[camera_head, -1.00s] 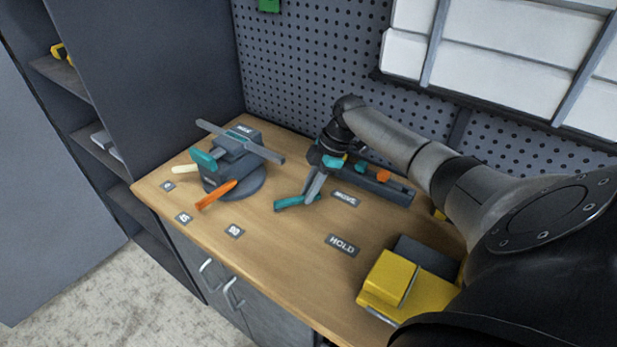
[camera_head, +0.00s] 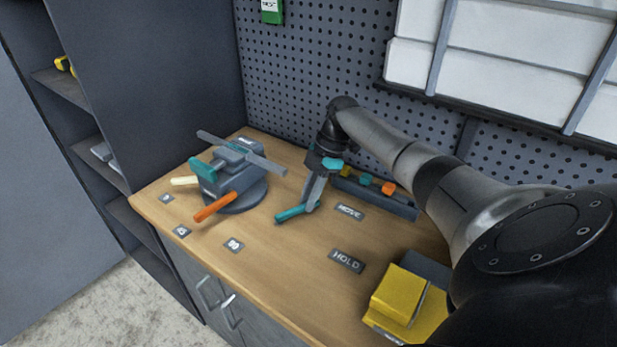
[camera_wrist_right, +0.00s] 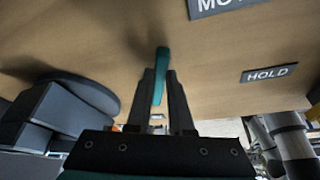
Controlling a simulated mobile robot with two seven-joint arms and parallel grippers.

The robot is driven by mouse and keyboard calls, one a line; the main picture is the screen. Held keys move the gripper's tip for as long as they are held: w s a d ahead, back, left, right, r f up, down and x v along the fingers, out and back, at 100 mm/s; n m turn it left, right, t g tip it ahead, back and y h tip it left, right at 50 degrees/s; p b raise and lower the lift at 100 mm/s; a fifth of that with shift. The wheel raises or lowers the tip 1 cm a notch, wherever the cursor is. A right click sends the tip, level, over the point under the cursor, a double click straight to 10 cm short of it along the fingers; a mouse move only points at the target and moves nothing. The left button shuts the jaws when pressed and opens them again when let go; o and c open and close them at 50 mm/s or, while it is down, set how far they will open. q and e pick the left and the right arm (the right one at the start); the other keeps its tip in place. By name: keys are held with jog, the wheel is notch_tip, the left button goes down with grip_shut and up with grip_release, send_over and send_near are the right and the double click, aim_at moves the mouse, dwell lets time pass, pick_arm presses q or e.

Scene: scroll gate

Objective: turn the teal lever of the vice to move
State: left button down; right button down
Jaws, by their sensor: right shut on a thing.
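The grey vice (camera_head: 238,183) stands on a round base at the left of the bench. It has a teal lever (camera_head: 202,169) on its upper left, an orange handle (camera_head: 215,207) at the front and a cream handle (camera_head: 184,181). My right gripper (camera_head: 311,206) is to the right of the vice, apart from it, pointing down. It is shut on a teal bar (camera_head: 289,213), which shows between the fingers in the right wrist view (camera_wrist_right: 162,62). I cannot tell whether this bar lies on the bench or is just above it. My left gripper is out of view.
Labels MOVE (camera_head: 349,212) and HOLD (camera_head: 347,260) lie on the bench (camera_head: 290,265), with several number labels at its front left. A grey tray (camera_head: 400,208) with coloured pieces is behind my gripper. A yellow block (camera_head: 398,292) stands front right. The middle front is clear.

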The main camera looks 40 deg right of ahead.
jog(key=c, duration=0.8)
grip_release()
jog(key=p+v, duration=0.1)
jog(key=v, duration=1.4)
jog(key=shift+r, duration=0.15)
